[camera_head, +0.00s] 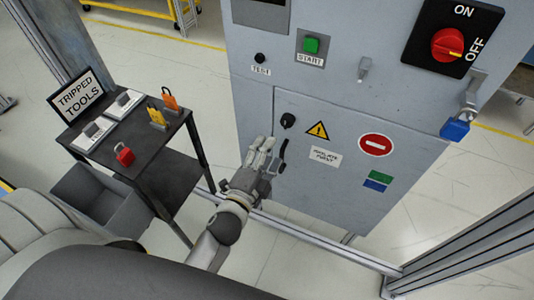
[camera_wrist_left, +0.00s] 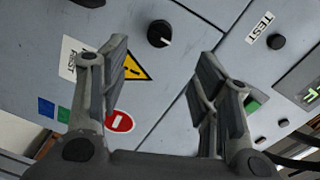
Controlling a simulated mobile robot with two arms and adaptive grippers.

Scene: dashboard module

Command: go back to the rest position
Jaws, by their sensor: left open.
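My left gripper (camera_head: 262,158) is open and empty in front of the grey cabinet (camera_head: 350,125), near the left edge of its lower door. In the left wrist view the two fingers of the left gripper (camera_wrist_left: 163,85) stand wide apart, with a black knob (camera_wrist_left: 159,34) showing between and beyond them. In the head view that black knob (camera_head: 288,120) sits just above and right of the fingertips. I cannot tell the exact gap between fingers and door. My right gripper does not show.
A dark tool stand (camera_head: 150,145) with a "TRIPPED TOOLS" sign (camera_head: 77,95), a red padlock (camera_head: 124,154) and orange tags stands at left, a grey bin (camera_head: 100,195) below. A red switch (camera_head: 447,46) and blue padlock (camera_head: 455,130) are at upper right. A metal frame post (camera_head: 470,245) stands at lower right.

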